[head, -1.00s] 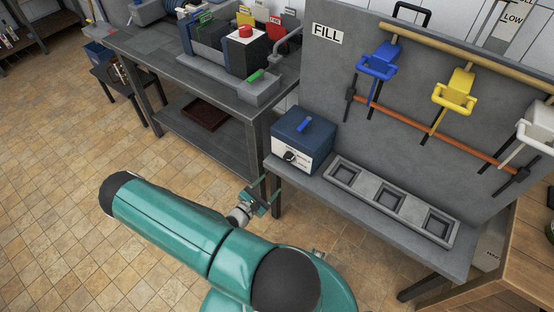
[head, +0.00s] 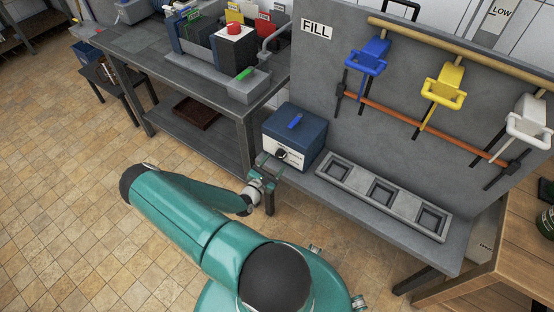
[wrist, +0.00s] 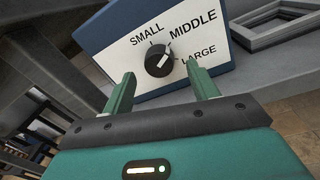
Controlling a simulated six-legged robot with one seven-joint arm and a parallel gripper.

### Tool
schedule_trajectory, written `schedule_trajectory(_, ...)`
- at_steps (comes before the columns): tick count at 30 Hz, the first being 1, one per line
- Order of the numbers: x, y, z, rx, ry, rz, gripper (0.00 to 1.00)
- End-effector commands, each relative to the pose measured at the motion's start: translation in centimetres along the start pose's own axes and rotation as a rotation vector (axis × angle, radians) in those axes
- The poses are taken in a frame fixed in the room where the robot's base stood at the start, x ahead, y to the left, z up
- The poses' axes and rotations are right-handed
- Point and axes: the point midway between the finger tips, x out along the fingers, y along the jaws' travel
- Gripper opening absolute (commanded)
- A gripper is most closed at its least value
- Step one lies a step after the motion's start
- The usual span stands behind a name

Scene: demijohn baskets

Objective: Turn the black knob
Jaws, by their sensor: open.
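The black knob (wrist: 159,62) is on the white front panel of a blue box (head: 295,133). In the wrist view the panel reads SMALL, MIDDLE and LARGE around the knob, and the knob's white mark points up and right, between MIDDLE and LARGE. The knob also shows in the head view (head: 281,155). My gripper (wrist: 160,88) is open and empty, with its two green fingers below and to either side of the knob in the wrist view. The fingers look apart from the knob. In the head view my gripper (head: 267,165) is just in front of the box.
The box stands on a grey bench beside a grey tray (head: 408,214) with three square recesses. Blue (head: 367,57), yellow (head: 443,87) and white (head: 528,122) clamp-like handles hang on the FILL panel above. A dark workbench (head: 158,69) stands to the left.

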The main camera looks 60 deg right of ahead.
Motion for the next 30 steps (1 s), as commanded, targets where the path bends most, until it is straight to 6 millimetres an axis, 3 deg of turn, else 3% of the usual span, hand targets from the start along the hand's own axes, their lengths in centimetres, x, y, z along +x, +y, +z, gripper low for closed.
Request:
schedule_trajectory(6,2.6,0.2,0.0,0.001,0.0,0.002,0.59)
schedule_trajectory(16,3.0,0.1,0.0,0.0,0.0,0.002,0.59)
schedule_trajectory(23,3.0,0.2,0.0,0.001,0.0,0.002,0.15)
schedule_trajectory(30,3.0,0.2,0.0,-0.011,0.001,0.002,0.15)
